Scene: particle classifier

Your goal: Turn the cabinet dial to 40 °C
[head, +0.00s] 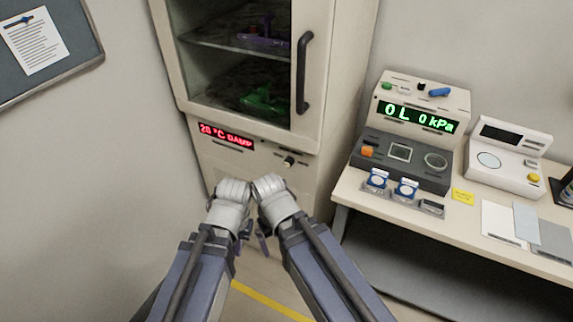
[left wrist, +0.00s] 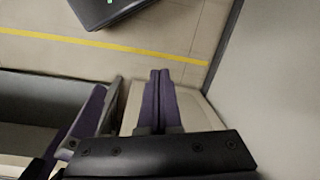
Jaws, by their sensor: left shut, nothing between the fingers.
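The cream cabinet (head: 335,85) stands ahead in the head view, its glass door closed. Under the door a red display (head: 226,136) reads 20 °C DAMP.
A black handle (head: 304,72) stands out from the door above the dial.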

